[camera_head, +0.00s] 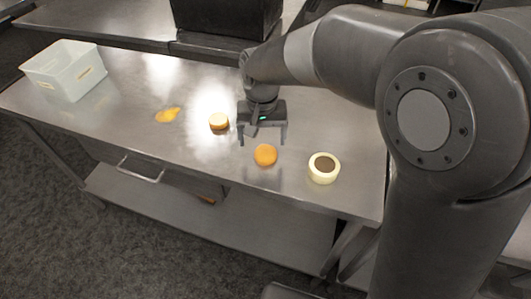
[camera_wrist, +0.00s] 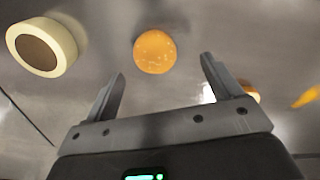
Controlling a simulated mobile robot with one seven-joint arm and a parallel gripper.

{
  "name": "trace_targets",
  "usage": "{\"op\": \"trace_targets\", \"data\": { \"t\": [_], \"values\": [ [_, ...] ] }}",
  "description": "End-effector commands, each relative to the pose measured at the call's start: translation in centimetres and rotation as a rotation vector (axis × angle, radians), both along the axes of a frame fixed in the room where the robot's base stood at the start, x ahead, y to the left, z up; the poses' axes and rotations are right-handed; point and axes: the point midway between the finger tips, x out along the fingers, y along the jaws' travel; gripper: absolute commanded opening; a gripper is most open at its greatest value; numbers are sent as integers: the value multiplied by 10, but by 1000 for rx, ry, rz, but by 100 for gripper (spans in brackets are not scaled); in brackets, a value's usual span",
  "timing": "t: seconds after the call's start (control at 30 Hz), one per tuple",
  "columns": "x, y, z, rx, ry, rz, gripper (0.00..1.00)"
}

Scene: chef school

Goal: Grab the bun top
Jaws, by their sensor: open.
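An orange, round bun top (camera_head: 265,154) with pale specks lies on the steel table. In the wrist view the bun top (camera_wrist: 155,51) sits beyond the fingertips, roughly centred between them. My gripper (camera_head: 262,138) is open and empty, pointing down just behind the bun top in the head view. In the wrist view the fingers of my gripper (camera_wrist: 163,70) stand apart, with nothing between them. I cannot tell exactly how high the fingertips are above the table.
A cream ring with a brown centre (camera_head: 324,167) lies to the right. A pale-sided bun piece (camera_head: 218,121) and a flat yellow-orange piece (camera_head: 167,115) lie to the left. A white bin (camera_head: 64,69) stands at the table's far left. The steel table (camera_head: 120,125) is otherwise mostly clear.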

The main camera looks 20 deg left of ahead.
Motion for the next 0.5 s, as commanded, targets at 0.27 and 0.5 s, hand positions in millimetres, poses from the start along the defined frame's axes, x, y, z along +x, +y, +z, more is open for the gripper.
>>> {"op": "trace_targets", "data": {
  "t": [0.27, 0.5],
  "values": [
    [4, -7, -33, -3, 2, -1, 83],
    [4, -7, -54, 0, 0, -1, 83]
  ]
}}
